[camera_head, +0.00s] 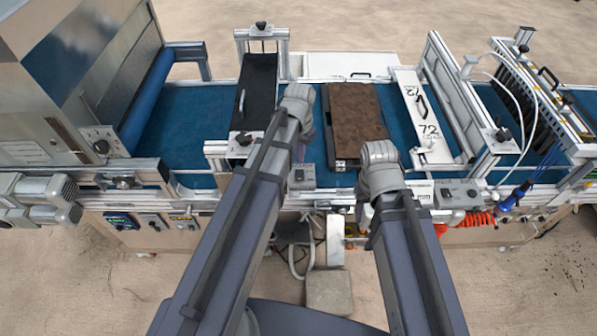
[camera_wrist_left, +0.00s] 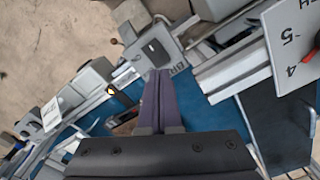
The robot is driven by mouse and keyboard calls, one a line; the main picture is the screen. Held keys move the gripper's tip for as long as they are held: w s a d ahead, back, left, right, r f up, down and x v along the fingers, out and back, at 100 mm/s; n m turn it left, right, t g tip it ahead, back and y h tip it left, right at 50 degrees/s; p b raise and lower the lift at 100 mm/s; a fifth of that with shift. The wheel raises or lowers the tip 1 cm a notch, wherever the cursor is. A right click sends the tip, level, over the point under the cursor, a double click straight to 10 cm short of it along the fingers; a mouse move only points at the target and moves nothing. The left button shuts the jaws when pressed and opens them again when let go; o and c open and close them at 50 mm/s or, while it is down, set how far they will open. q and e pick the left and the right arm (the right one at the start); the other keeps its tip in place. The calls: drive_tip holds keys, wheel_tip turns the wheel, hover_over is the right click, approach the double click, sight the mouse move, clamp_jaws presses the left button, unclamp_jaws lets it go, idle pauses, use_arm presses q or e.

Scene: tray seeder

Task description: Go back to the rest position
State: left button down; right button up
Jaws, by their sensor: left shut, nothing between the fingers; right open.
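My left arm reaches in over the line from the bottom in the head view. My left gripper (camera_head: 307,133) is beside the dark brown soil-filled tray (camera_head: 343,158), mostly behind its own wrist. In the left wrist view the left gripper (camera_wrist_left: 158,85) shows as two dark fingers pressed together, shut with nothing between them. My right gripper (camera_head: 362,208) is low at the front edge of the line, mostly hidden by its own wrist; it is open. Nothing is seen held by either gripper.
The blue conveyor belt (camera_head: 190,110) runs left to right under white and black cross frames. A white panel marked 72 (camera_head: 422,115) stands right of the tray. Control boxes (camera_head: 455,194) line the front rail.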

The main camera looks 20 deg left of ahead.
use_arm(q)
drive_tip(key=shift+r+p, duration=0.65)
drive_tip(key=shift+r, duration=0.3)
drive_tip(key=shift+f, duration=0.1)
drive_tip(key=s+d+f+b, duration=0.4)
drive_tip(key=s+d+b, duration=0.1)
drive_tip(key=s, duration=0.2)
drive_tip(key=s+d+f+m+y+b, duration=0.1)
drive_tip(key=s+d+f+b, duration=0.3)
drive_tip(key=s, duration=0.3)
drive_tip(key=shift+s+d+f+b, duration=0.15)
drive_tip(key=shift+d+f+b, duration=0.25)
drive_tip(key=shift+d+f, duration=0.35)
drive_tip(key=shift+r, duration=0.1)
